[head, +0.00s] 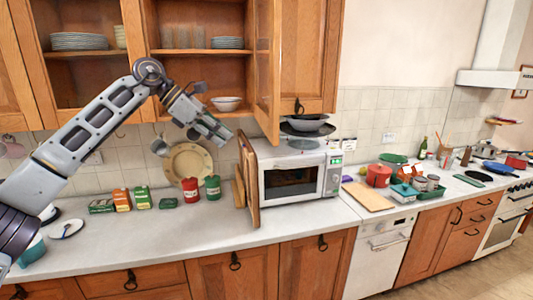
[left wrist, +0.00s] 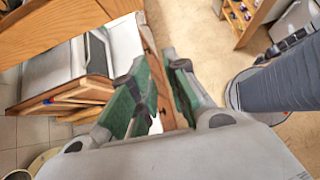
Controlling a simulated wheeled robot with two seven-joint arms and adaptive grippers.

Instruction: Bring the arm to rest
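My left arm comes in from the left in the head view, raised above the counter. Its left gripper (head: 213,128) hangs in the air in front of the open wall cupboard, left of the microwave. In the left wrist view the two green-padded fingers of the left gripper (left wrist: 160,88) stand apart with nothing between them. It touches nothing that I can see. My right gripper is in neither view.
The open cupboard door (head: 266,70) and the microwave (head: 292,175) stand close to the right of the gripper. A green canister (head: 213,188) and a red canister (head: 190,190) stand below it. A white bowl (head: 226,104) sits in the cupboard behind. The front counter is largely clear.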

